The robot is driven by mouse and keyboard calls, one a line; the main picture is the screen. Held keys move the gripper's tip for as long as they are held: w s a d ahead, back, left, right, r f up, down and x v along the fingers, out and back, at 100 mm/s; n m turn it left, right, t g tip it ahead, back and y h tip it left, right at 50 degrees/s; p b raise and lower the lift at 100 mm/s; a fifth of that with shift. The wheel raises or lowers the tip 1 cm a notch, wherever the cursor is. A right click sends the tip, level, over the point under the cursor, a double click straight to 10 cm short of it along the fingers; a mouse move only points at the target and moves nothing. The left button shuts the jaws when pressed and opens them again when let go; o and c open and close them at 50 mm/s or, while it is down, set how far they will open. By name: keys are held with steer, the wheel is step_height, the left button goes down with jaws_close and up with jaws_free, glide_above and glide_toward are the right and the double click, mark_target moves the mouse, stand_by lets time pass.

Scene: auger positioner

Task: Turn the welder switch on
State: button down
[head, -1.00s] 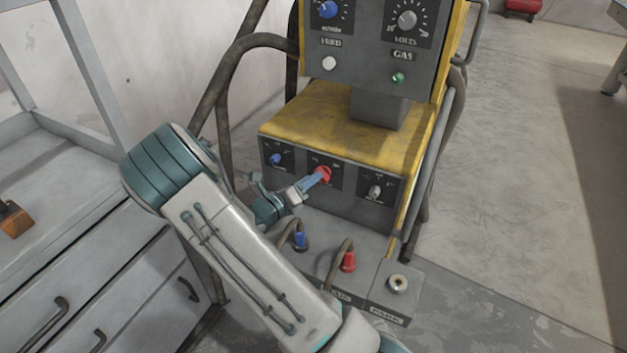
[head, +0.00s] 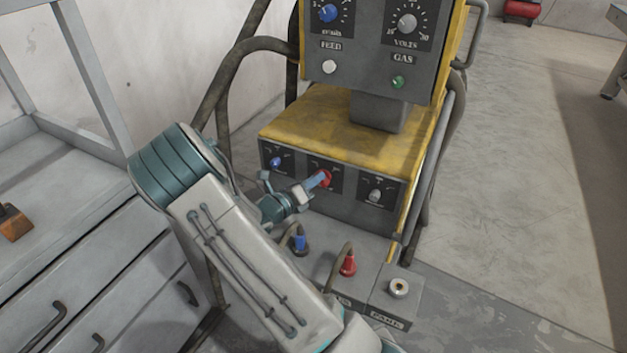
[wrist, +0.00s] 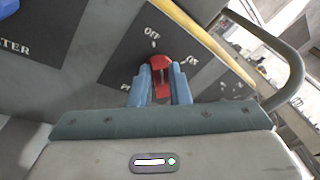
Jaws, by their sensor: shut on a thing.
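The welder switch is a red knob (head: 325,179) in the middle panel on the front of the yellow and grey welder (head: 340,125). It also shows in the wrist view (wrist: 161,72), on a dark plate with the words OFF above it and ON to its upper right. My gripper (head: 320,180) is shut on the red knob, with one blue finger on each side of it in the wrist view (wrist: 161,80). The fingers hide part of the knob, and I cannot tell exactly which mark it points at.
A blue knob (head: 276,162) is left of the switch and a grey knob (head: 375,196) is right of it. Below are blue (head: 300,243) and red (head: 348,265) cable plugs. A grey drawer cabinet (head: 100,270) stands at the left.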

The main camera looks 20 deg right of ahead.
steer(key=shift+r, duration=0.1)
steer(key=m+y+b, duration=0.1)
steer(key=m+b, duration=0.3)
steer(key=s+m+t+y+b, duration=0.1)
steer(key=m+y+b, duration=0.1)
steer(key=m+b, duration=0.2)
steer(key=d+m+t+y+b, duration=0.1)
steer(key=m+y+b, duration=0.1)
steer(key=m+b, duration=0.2)
steer(key=shift+s+m+b, duration=0.35)
steer(key=shift+m+b, duration=0.05)
steer(key=shift+m, duration=0.8)
steer(key=shift+r, duration=0.1)
steer(key=c, duration=1.4)
jaws_free()
steer(key=shift+d+r, duration=0.1)
steer(key=shift+o, duration=0.2)
